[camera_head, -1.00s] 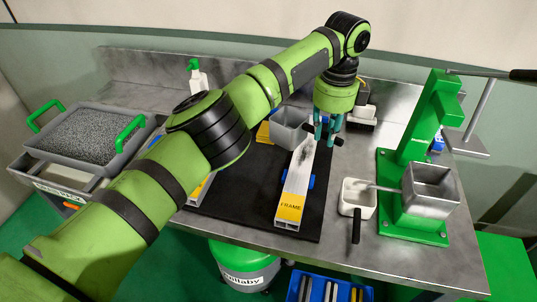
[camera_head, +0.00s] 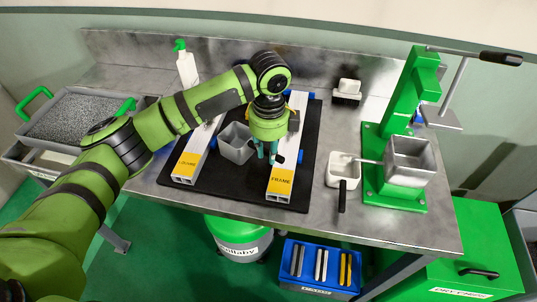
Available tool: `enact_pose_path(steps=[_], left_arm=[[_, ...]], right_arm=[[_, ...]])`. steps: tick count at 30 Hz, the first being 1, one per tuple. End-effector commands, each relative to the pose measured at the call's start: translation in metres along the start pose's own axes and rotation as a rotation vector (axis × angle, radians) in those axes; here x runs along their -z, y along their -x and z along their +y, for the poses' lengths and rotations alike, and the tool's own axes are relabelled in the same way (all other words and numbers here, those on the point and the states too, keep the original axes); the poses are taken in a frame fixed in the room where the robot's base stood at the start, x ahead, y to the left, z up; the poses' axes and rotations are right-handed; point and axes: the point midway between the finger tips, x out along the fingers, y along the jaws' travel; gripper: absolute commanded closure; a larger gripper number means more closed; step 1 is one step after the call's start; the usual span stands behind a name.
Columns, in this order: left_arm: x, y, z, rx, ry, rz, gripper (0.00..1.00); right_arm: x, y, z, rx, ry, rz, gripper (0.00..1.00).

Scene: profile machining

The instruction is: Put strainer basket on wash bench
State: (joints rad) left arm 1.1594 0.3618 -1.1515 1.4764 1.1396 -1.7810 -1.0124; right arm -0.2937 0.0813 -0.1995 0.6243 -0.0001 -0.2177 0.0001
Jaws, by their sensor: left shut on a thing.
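A small grey open box (camera_head: 237,143), likely the strainer basket, is over the black mat (camera_head: 230,182) between two metal profiles; I cannot tell whether it touches the mat. My left gripper (camera_head: 268,155) points down at its right side, above the right profile (camera_head: 287,155), and is shut on it. The fingers hide the grip, and a short dark piece sticks out to their right. The metal-topped bench (camera_head: 400,235), likely the wash bench, carries all this. My right gripper is not in view.
A left profile (camera_head: 192,160) lies on the mat. A green press (camera_head: 395,140) with a metal box (camera_head: 408,162) stands right, beside a white cup (camera_head: 343,168) with a black handle. A brush (camera_head: 347,92) and a bottle (camera_head: 186,67) are behind. A granule-filled tray (camera_head: 75,118) is left.

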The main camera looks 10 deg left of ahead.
Motion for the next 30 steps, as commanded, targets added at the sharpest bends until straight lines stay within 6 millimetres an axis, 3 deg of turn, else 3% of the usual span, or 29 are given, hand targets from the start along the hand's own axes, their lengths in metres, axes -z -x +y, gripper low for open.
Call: enact_pose_path(steps=[7, 18, 19, 20, 30], left_arm=[[0.000, -0.031, 0.001, -0.002, 0.000, -0.001, 1.00], [0.001, -0.037, 0.001, -0.002, 0.000, 0.000, 1.00], [0.001, -0.037, 0.001, -0.002, 0.000, 0.000, 0.65], [0.001, -0.037, 0.001, -0.002, -0.001, 0.000, 0.53], [0.000, -0.035, 0.000, -0.001, 0.000, -0.001, 0.53]], right_arm=[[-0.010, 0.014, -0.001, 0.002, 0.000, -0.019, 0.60], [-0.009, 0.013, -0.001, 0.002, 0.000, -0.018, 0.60], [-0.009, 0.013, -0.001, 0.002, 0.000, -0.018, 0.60], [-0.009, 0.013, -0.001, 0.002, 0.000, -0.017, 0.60], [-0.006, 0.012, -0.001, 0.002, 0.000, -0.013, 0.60]])
